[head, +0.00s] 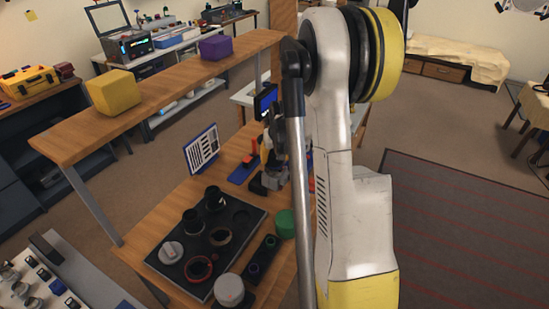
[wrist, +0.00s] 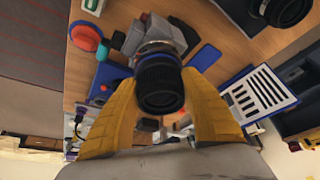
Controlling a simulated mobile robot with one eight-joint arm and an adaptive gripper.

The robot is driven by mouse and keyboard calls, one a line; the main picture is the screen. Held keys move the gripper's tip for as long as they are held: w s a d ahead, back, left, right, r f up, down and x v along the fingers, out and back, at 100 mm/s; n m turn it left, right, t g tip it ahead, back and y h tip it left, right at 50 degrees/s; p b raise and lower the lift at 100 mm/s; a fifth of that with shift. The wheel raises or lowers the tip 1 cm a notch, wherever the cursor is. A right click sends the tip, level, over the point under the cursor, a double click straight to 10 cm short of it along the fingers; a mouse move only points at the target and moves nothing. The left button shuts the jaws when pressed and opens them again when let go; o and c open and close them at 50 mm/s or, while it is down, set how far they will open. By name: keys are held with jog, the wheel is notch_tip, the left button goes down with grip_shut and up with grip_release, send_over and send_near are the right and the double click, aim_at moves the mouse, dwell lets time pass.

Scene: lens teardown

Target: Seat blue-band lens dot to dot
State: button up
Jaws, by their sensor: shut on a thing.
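My gripper (wrist: 160,98) has its yellow fingers shut on a black ribbed lens (wrist: 159,82), seen nearly end-on in the wrist view. Just beyond the lens is a grey block-like holder or body (wrist: 150,38) with a metallic ring facing the lens. I cannot tell whether lens and ring touch. In the head view the grey holder (head: 273,177) stands on the wooden table, and my arm hides most of the gripper and lens.
A black tray (head: 163,234) holds black lens barrels (head: 192,221) and rings, including a red one (head: 198,269). A blue-framed card (head: 201,149) stands at the table's left edge. A raised wooden shelf (head: 165,95) lies behind.

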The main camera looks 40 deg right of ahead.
jog(key=shift+f, duration=0.1)
dwell(0.6)
jog(key=shift+f+b, duration=0.25)
jog(key=shift+b, duration=0.15)
jog(key=shift+f+b, duration=0.45)
jog(key=shift+b, duration=0.1)
dwell(0.8)
